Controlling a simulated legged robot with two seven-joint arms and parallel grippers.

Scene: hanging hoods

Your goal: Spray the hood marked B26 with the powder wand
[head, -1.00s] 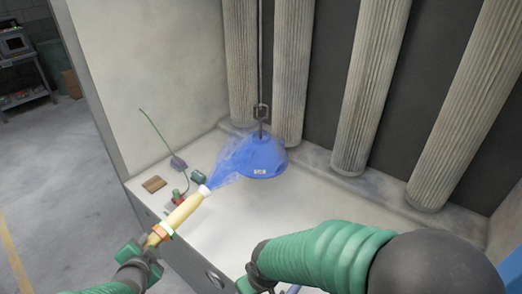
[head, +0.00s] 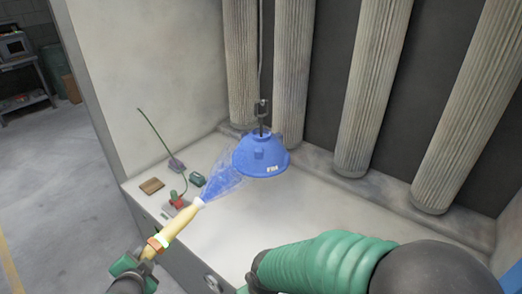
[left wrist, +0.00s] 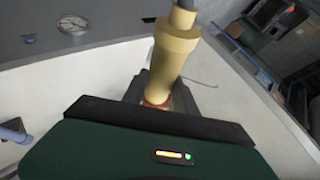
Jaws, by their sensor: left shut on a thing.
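A blue dome-shaped hood (head: 260,153) hangs from a cord and hook in the booth. My left gripper (head: 147,256) is shut on the yellow powder wand (head: 178,222), which also shows in the left wrist view (left wrist: 175,52). The wand's pale nozzle points up and right, and a blue powder cloud (head: 225,176) spreads from it toward the hood's left side. The hood's surface looks blue on the side I see; its far side is hidden. My right gripper is not in view.
On the booth floor at left lie a brown block (head: 151,186), a grey scraper-like tool (head: 176,164), and green and red items (head: 197,180). Ribbed filter columns (head: 373,90) stand along the back wall. A gauge (left wrist: 73,25) shows in the left wrist view.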

